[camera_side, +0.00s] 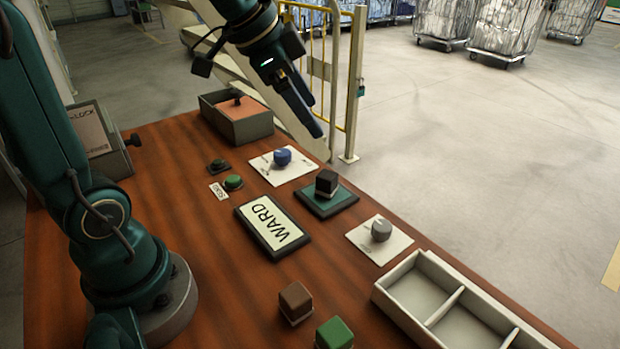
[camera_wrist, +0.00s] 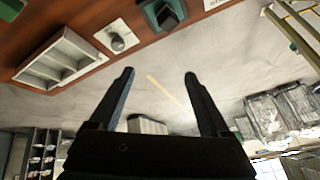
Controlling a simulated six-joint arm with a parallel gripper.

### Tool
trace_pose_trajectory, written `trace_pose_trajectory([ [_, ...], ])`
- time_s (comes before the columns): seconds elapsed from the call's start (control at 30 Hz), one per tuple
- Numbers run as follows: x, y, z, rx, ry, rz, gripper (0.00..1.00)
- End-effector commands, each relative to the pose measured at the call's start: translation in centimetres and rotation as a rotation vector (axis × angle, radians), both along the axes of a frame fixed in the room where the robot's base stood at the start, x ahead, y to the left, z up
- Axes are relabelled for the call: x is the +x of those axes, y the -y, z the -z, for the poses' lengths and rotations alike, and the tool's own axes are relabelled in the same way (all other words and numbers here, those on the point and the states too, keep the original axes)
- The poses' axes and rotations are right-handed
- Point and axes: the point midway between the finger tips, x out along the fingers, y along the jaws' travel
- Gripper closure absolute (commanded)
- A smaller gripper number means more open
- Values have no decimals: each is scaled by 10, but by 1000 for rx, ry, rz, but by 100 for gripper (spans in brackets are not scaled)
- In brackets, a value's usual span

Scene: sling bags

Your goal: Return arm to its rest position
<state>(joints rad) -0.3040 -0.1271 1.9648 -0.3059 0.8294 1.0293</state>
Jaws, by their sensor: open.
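My gripper (camera_side: 300,103) hangs in the air above the far part of the table in the side view, higher than the things on it. In the wrist view my gripper (camera_wrist: 160,76) has its two fingers wide apart with nothing between them. Beyond the fingers that view shows concrete floor, and the table edge runs along the top. A black block (camera_side: 327,181) sits on a green square pad (camera_side: 343,199) below and to the right of the fingers in the side view. My arm rises from its base at the left of the table.
A WARD sign (camera_side: 273,227), blue knob (camera_side: 282,157), grey knob (camera_side: 381,230) and green button (camera_side: 233,182) are on the table (camera_side: 190,255). A brown block (camera_side: 296,300), a green block (camera_side: 334,334) and a divided tray (camera_side: 410,295) are nearer. An open box (camera_side: 240,125) stands behind.

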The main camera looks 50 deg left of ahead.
Motion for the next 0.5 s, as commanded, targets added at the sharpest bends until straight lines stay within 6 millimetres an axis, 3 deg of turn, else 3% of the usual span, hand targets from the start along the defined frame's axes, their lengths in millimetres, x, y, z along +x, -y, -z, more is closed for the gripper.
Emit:
trace_pose_trajectory([
  [0.03, -16, 15, -6, -2, 15, 3, 19],
  [0.2, -67, 46, -5, -38, 28, -56, 19],
  [0.33, -103, 56, 7, -81, 24, -141, 19],
  [0.5, -136, 52, 33, -141, -16, -320, 19],
])
